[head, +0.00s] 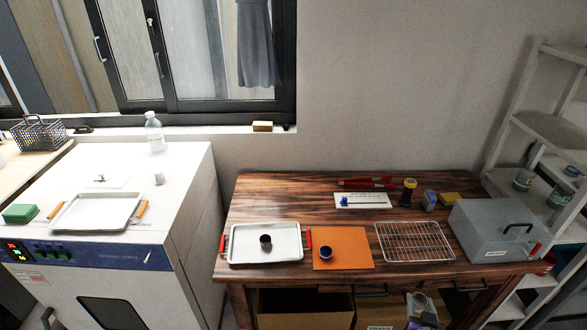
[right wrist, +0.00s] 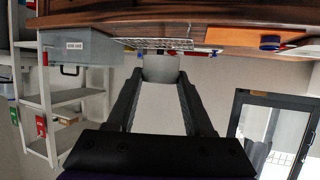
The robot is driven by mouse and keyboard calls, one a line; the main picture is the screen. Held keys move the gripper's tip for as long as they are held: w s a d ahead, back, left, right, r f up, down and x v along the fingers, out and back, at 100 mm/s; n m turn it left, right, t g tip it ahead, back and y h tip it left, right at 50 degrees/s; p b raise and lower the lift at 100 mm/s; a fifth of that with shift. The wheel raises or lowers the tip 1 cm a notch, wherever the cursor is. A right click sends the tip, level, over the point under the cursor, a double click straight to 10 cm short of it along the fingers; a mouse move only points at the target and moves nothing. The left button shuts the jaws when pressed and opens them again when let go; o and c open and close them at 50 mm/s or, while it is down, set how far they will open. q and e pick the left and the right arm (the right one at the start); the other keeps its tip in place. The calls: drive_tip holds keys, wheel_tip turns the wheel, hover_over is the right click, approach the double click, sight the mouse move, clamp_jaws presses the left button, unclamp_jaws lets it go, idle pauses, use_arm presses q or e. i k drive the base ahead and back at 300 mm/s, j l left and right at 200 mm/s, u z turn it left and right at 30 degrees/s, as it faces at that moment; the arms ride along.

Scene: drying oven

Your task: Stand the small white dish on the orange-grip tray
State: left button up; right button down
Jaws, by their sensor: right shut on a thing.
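The orange-grip tray (head: 97,212) is a white tray with an orange grip at each end. It lies on the white top of the oven at left in the head view, and its floor looks empty. In the right wrist view, which is upside down, my right gripper (right wrist: 161,80) is shut on a pale thing, which looks like the small white dish (right wrist: 161,68). It is held in front of the table's edge; its far side is hidden. Neither gripper shows in the head view.
A red-grip tray (head: 250,252) on the wooden table holds a dark cup (head: 265,241). Beside it lie an orange mat (head: 343,260) with a blue cup, a wire rack (head: 414,242) and a grey box (head: 495,232). A small white cylinder (head: 159,179) and a green block (head: 20,213) stand near the orange-grip tray.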

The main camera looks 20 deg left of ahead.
sight(100, 212)
drive_tip(key=k+j, duration=0.1)
drive_tip(key=j, duration=0.4)
drive_tip(key=k+j, duration=0.1)
drive_tip(key=j, duration=0.45)
drive_tip(key=k+j, duration=0.1)
drive_tip(key=j, duration=0.4)
drive_tip(key=k+j, duration=0.1)
drive_tip(key=j, duration=0.4)
drive_tip(key=k+j, duration=0.15)
drive_tip(key=j, duration=0.35)
drive_tip(key=k+j, duration=0.1)
drive_tip(key=j, duration=0.45)
drive_tip(key=k+j, duration=0.1)
drive_tip(key=j, duration=0.4)
